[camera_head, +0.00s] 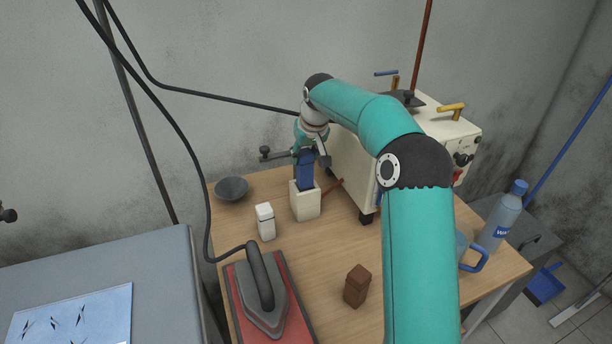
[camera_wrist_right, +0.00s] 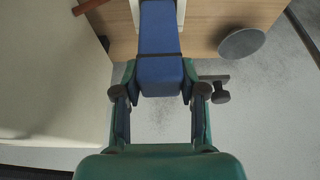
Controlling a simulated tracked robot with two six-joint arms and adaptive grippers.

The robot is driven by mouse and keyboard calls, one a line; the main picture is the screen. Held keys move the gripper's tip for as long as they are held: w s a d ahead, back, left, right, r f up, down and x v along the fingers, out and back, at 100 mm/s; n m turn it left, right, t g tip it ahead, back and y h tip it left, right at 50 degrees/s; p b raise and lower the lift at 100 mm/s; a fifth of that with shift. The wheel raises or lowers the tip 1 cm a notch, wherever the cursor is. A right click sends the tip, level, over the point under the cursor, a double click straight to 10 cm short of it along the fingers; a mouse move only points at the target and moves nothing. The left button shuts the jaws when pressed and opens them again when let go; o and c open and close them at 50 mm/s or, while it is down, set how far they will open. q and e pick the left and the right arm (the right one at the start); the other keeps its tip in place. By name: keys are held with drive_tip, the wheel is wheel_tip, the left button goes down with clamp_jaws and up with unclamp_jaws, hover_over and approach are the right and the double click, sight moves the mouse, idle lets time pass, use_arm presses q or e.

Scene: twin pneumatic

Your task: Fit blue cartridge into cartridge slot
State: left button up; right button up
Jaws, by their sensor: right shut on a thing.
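The blue cartridge (camera_head: 306,171) stands upright in the head view, its lower end at the top of a cream block (camera_head: 305,204) on the wooden table. My right gripper (camera_head: 307,155) is shut on the upper part of the cartridge. In the right wrist view, the cartridge (camera_wrist_right: 160,45) runs between the fingers of the gripper (camera_wrist_right: 161,98), and its far end overlaps the block (camera_wrist_right: 181,12). I cannot tell how deep the cartridge sits in the block. A small dark part (camera_head: 8,215) at the left edge may belong to my left gripper; its jaws are hidden.
A cream machine (camera_head: 350,160) with valves stands close right of the block. A water bottle (camera_head: 502,222) and a mug (camera_head: 475,258) stand right.

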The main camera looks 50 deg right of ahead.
sight(305, 172)
drive_tip(key=shift+f, duration=2.8)
drive_tip(key=o, duration=1.2)
drive_tip(key=shift+o, duration=0.2)
drive_tip(key=v, duration=1.2)
drive_tip(key=shift+b, duration=0.3)
